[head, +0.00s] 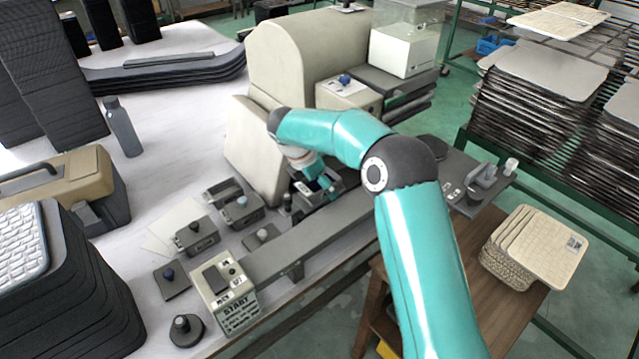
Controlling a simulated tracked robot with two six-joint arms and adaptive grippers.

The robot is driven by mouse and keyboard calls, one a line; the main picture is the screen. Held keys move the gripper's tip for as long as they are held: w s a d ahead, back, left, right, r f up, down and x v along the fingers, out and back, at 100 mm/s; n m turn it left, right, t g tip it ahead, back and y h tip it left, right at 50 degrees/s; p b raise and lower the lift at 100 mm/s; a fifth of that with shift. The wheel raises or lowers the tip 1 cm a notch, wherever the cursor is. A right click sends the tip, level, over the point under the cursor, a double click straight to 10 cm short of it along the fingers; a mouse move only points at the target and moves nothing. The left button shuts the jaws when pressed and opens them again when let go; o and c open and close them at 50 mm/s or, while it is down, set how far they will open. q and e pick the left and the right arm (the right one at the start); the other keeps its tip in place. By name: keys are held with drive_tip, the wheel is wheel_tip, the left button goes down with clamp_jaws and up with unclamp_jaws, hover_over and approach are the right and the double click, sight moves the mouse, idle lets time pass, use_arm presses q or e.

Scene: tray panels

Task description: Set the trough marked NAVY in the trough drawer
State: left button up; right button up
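My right arm comes in from the lower right, and its gripper (318,183) is at the front of the beige machine (300,50), over a dark tray-like part (305,190) that may be the trough drawer. The fingers are small and partly hidden, so I cannot tell whether they hold anything. Dark grey troughs stand on the white table left of the machine: one with a dark knob (198,240), one with a blue-grey knob (240,213), and one behind them (222,191). Their labels are too small to read, so I cannot tell which is NAVY. My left gripper is not in view.
A control box (226,297) marked START stands at the near end of a long grey rail (310,237). Flat plates with a navy knob (173,281) and a grey knob (262,237) lie nearby. A round knobbed piece (186,331) is at the front edge.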

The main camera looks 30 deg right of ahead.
drive_tip(key=v, duration=1.2)
drive_tip(key=shift+r, duration=0.1)
